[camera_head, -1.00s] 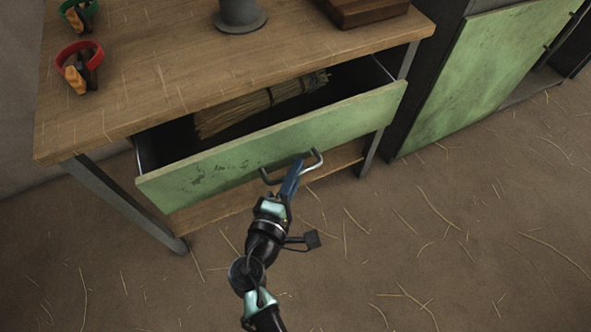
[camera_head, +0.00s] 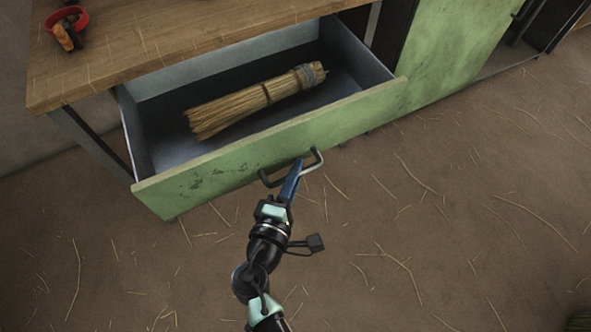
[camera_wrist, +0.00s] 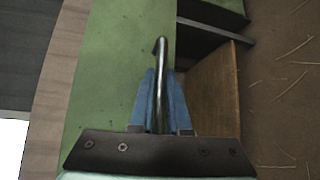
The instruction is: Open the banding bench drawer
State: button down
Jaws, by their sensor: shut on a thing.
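The drawer (camera_head: 275,138) of the banding bench (camera_head: 170,55) stands well out from under the wooden top, with its green front facing me. A bundle of straw (camera_head: 245,101) bound with cord lies inside on the drawer floor. The bent metal handle (camera_head: 316,161) is on the drawer front. My gripper (camera_head: 292,178) is shut on the handle. In the wrist view the blue fingers (camera_wrist: 161,100) sit on both sides of the handle bar (camera_wrist: 159,75), against the green front (camera_wrist: 115,75).
A red ring tool with an orange grip (camera_head: 65,28) lies on the bench top at the left. A green cabinet door (camera_head: 450,45) stands to the right. Loose straw lies scattered over the brown floor (camera_head: 430,220), which is otherwise clear around my arm.

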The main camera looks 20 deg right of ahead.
jog(key=c, duration=0.9)
grip_release()
jog(key=shift+a, duration=0.1)
jog(key=p+v, duration=0.2)
jog(key=v, duration=1)
jog(key=shift+s+a, duration=0.2)
jog(key=shift+s, duration=0.15)
